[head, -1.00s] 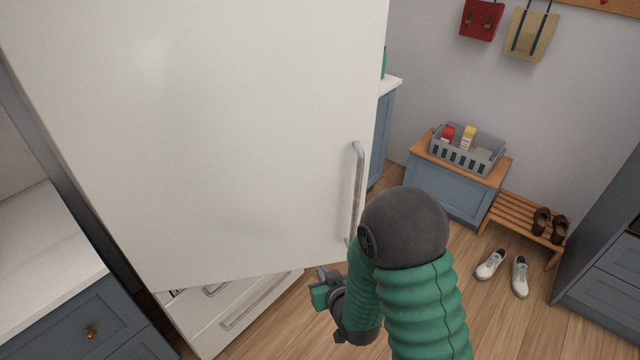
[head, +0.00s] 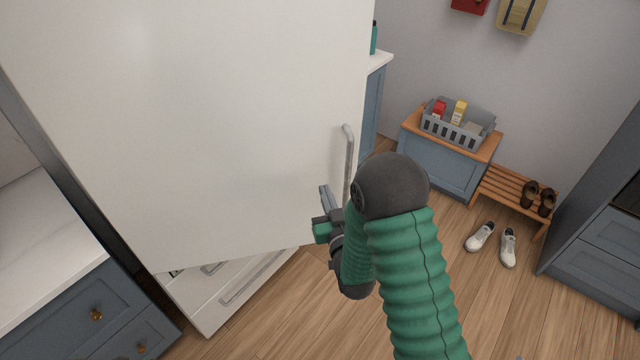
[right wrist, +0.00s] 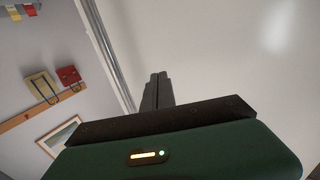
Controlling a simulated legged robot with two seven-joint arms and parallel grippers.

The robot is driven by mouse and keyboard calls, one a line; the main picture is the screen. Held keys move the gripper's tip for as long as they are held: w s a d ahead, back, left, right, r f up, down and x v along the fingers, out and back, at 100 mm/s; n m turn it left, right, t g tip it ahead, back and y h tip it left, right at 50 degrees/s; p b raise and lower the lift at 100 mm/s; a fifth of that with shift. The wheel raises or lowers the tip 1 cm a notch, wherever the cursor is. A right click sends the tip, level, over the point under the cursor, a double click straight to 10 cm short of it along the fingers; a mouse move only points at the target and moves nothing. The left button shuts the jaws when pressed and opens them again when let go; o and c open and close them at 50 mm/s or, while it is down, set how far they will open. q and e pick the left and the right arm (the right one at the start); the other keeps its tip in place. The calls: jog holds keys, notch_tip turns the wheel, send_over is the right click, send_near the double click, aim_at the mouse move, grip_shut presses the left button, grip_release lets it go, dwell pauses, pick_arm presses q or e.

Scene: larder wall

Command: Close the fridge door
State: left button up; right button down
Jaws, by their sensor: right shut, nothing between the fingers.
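The white fridge door (head: 200,130) fills the left and middle of the head view and stands ajar, its lower edge swung out over the drawers below. Its long grey handle (head: 348,150) runs along the right edge. My right gripper (head: 326,196) is at the door's lower right, close to the lower part of the handle. Its fingers are shut and empty. In the right wrist view the shut fingers (right wrist: 157,90) lie in front of the white door (right wrist: 230,60), beside the handle (right wrist: 104,45). I cannot tell whether they touch the door. My left gripper is not in view.
White freezer drawers (head: 225,290) show under the door. A blue counter with a white top (head: 45,250) stands at left. A bench with a grey basket (head: 455,132), a shoe rack (head: 510,198) and white shoes (head: 480,237) stand at right. The wooden floor between is clear.

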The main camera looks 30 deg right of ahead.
aim_at(318, 171)
jog(key=p+x, duration=0.1)
jog(key=x, duration=0.5)
jog(key=shift+d+r, duration=0.1)
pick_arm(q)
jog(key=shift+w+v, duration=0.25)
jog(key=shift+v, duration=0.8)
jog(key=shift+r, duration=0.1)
